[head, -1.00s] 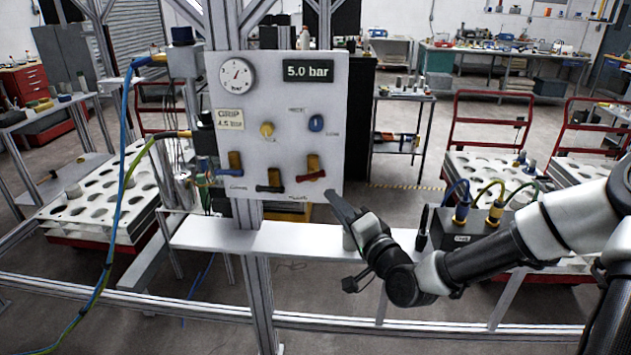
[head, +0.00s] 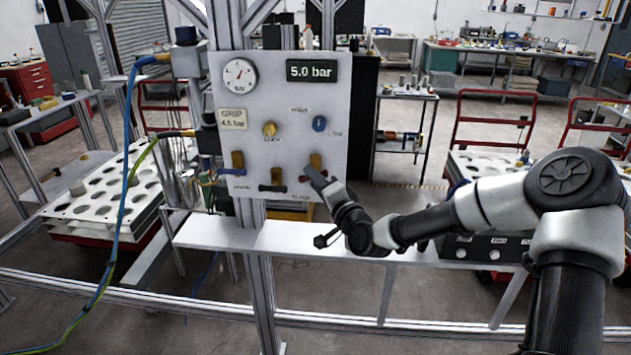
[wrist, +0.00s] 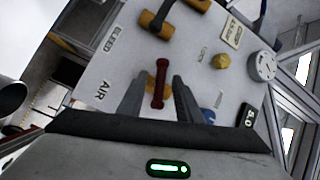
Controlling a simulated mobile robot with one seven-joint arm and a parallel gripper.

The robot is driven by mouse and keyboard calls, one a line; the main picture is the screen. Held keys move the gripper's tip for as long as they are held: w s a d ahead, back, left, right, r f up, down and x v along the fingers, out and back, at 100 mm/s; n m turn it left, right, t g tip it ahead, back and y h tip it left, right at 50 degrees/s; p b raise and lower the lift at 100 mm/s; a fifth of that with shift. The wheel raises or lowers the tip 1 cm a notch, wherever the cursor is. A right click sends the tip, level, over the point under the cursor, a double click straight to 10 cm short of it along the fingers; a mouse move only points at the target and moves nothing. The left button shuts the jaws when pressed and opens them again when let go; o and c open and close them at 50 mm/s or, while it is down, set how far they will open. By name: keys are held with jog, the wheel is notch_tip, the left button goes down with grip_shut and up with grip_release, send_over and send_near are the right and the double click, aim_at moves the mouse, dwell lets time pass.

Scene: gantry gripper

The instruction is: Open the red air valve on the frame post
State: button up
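The red air valve's bar handle (wrist: 160,84) shows in the wrist view beside the "AIR" label on the white panel (wrist: 105,78). In the head view the red handle (head: 303,178) is at the panel's lower right, partly hidden by my gripper (head: 314,174). My gripper (wrist: 157,97) is open, with one finger on each side of the red handle in the wrist view. Gaps show between the handle and both fingers. I cannot tell how deep the fingers reach around it.
On the panel are a dark-handled valve (head: 271,188), a blue-handled valve (head: 237,170), a yellow knob (head: 269,129), a blue knob (head: 319,123), a gauge (head: 239,75) and a 5.0 bar display (head: 312,71). A pale beam (head: 330,240) runs below. Hoses (head: 122,190) hang left.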

grip_shut()
jog(key=shift+r+n, duration=0.1)
jog(key=shift+n, duration=0.2)
jog(key=n+g+h+p, duration=0.1)
jog(key=n+h, duration=0.1)
jog(key=n, duration=0.1)
jog(key=n+g+h+p, duration=0.1)
jog(key=n+h, duration=0.1)
jog(key=n, duration=0.1)
jog(key=r+n+g+h+p, duration=0.1)
jog(key=n+h, duration=0.1)
jog(key=h, duration=0.1)
jog(key=shift+a+n+g+p, duration=0.25)
jog(key=shift+n+g+p, duration=0.05)
jog(key=shift+n+g, duration=0.1)
jog(key=shift+f, duration=0.15)
dwell(0.3)
